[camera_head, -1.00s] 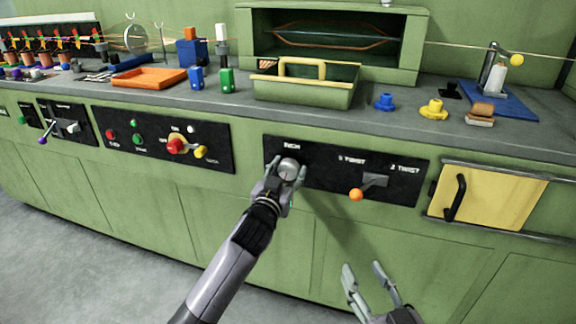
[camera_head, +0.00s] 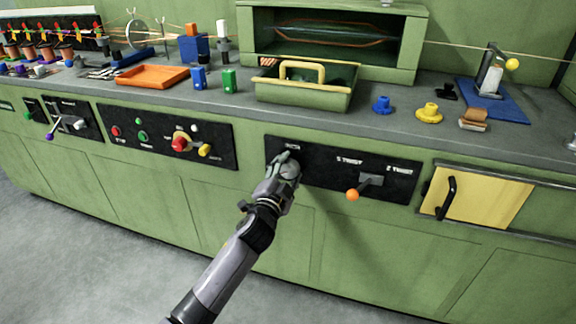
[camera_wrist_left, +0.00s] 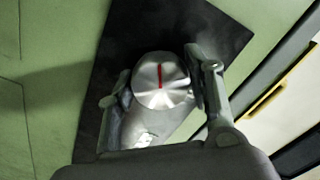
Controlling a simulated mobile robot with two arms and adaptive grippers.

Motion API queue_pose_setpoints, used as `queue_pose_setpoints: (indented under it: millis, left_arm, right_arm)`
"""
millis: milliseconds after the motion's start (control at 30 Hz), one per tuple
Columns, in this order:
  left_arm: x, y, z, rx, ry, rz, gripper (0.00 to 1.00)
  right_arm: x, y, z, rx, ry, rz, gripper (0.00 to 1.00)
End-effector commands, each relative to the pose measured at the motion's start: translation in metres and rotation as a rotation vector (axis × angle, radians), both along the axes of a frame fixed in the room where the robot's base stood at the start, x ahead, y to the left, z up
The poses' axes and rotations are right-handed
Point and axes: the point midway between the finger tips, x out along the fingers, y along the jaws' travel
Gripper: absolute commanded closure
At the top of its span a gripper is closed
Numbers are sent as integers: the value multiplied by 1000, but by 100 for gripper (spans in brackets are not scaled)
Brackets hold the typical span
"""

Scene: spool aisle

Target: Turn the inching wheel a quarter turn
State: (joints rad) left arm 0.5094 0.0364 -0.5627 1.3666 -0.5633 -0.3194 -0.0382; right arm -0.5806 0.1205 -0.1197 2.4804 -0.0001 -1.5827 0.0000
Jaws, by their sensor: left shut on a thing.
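The inching wheel is a round silver knob on the black panel below the counter. In the left wrist view the inching wheel (camera_wrist_left: 160,88) shows its face with a red line that points nearly straight up in the picture. My left gripper (camera_head: 285,165) is at the wheel, one finger on each side, shut on it. The same gripper (camera_wrist_left: 165,85) shows in the left wrist view with its fingers at the knob's sides. In the head view the fingers hide most of the wheel. My right gripper is not in view.
On the same panel, right of the wheel, a lever with an orange ball (camera_head: 352,195) sticks out. A yellow door (camera_head: 485,198) with a black handle is further right. A control panel (camera_head: 165,138) with coloured knobs lies left. An orange tray (camera_head: 152,77) is on the counter.

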Motion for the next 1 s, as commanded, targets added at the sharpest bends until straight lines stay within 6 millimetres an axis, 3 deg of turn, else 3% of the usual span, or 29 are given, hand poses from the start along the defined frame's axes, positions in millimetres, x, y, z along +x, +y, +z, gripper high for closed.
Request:
queue_pose_setpoints:
  millis: [167, 600, 1000]
  left_arm:
    - [0, 0, 2, 159, -51, -1, 81]
    - [0, 0, 2, 469, -153, -2, 81]
    - [0, -1, 1, 572, -186, -2, 81]
  right_arm:
    - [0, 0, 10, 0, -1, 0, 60]
    - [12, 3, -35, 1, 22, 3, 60]
    - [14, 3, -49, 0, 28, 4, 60]
